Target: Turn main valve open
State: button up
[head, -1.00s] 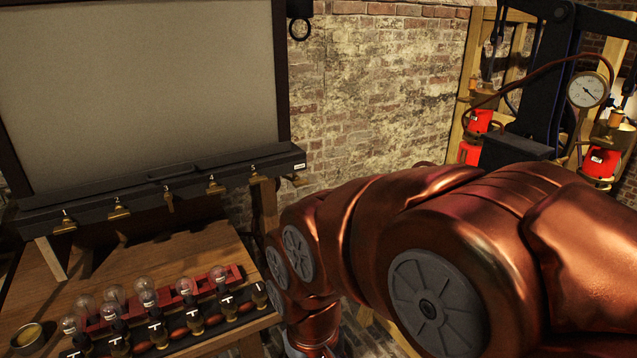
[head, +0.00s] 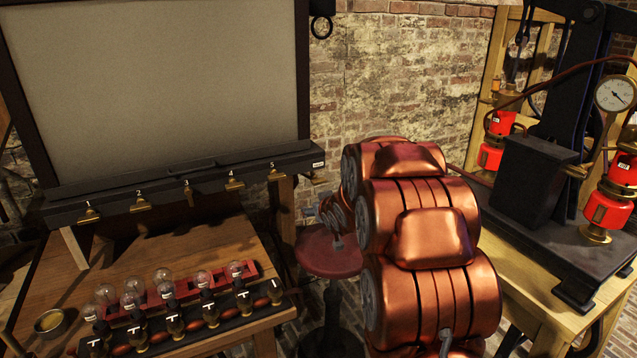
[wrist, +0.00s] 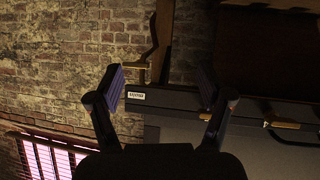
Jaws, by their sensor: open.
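A dark rail runs below the large pale panel, with a small white label at its right end that I cannot read for certain. A brass lever (head: 318,179) sits by that label, apart from the numbered taps; I take it for the main valve. In the wrist view, the brass lever (wrist: 149,52) stands beyond my open gripper (wrist: 161,89), between the fingers' directions and nearer the left finger. Nothing is between the fingers, and I see no contact with the lever. In the head view my copper arm hides most of the gripper.
Several numbered brass taps (head: 187,186) line the rail (head: 150,203). Below, glass bulbs (head: 162,278) and labelled plugs stand on the wooden table (head: 215,240). A red stool (head: 327,252) stands beside it. A press with a gauge (head: 615,94) and red lamps is on the right.

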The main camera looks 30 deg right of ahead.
aim_at(321, 183)
jog(key=w+d+t+y, duration=0.1)
jog(key=w+d+t, duration=0.5)
jog(key=d, duration=0.1)
jog(key=shift+d+f+n+y, duration=0.25)
jog(key=shift+n+y, duration=0.05)
jog(key=shift+w+d+p, duration=0.2)
jog(key=shift+w+p, duration=0.6)
jog(key=shift+w, duration=1.15)
jog(key=shift+w+d+p, duration=0.15)
jog(key=shift+w+p, duration=0.6)
jog(key=shift+w, duration=1.2)
jog(key=c, duration=1.2)
